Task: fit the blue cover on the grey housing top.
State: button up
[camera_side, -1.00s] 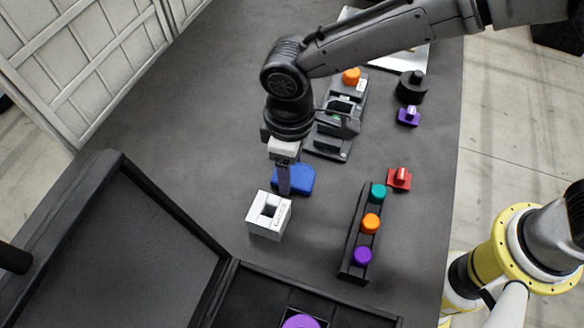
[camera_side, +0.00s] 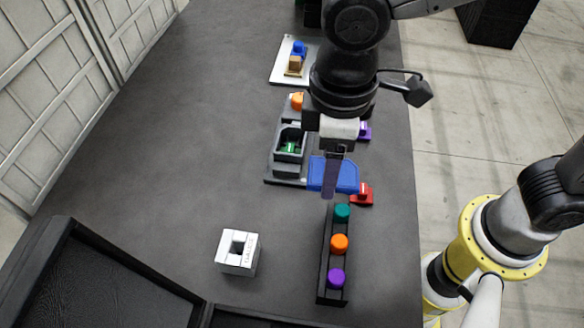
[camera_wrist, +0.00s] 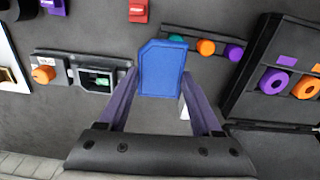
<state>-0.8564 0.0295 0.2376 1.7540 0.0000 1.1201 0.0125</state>
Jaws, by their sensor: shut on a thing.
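The blue cover (camera_side: 347,177) is a flat plate with a cut corner. My gripper (camera_side: 332,188) is shut on it, with a dark purple finger in front of it, and holds it up over the table. In the wrist view the cover (camera_wrist: 163,66) sits between the two purple fingers of my gripper (camera_wrist: 159,80). The grey housing (camera_side: 279,167) stands left of the cover in the side view, apart from it. Its top is open and a green part shows inside. The housing (camera_wrist: 72,79) is left of the fingers in the wrist view.
A dark rack (camera_side: 323,290) with teal, orange and purple knobs lies in front of the cover. A red block (camera_side: 363,196) is close by at the right. A white block (camera_side: 237,262) with a square hole stands front left. The table's left middle is clear.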

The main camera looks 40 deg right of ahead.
jog(key=shift+s+d+r, duration=0.35)
jog(key=shift+s+d, duration=0.2)
jog(key=shift+d, duration=0.1)
jog(key=shift+s+d+r+n, duration=0.1)
jog(key=shift+s+d+n, duration=0.1)
jog(key=shift+n, duration=0.5)
jog(key=n, duration=0.3)
jog(key=shift+w+a+r, duration=0.15)
jog(key=shift+w+r, duration=0.05)
jog(key=shift+r, duration=0.1)
jog(key=n, duration=0.2)
jog(key=w+n, duration=0.1)
jog(key=shift+a+r, duration=0.3)
jog(key=w+n, duration=0.7)
jog(key=n, duration=0.3)
send_near(290, 145)
jog(key=shift+f, duration=1.65)
jog(key=shift+f, duration=1.45)
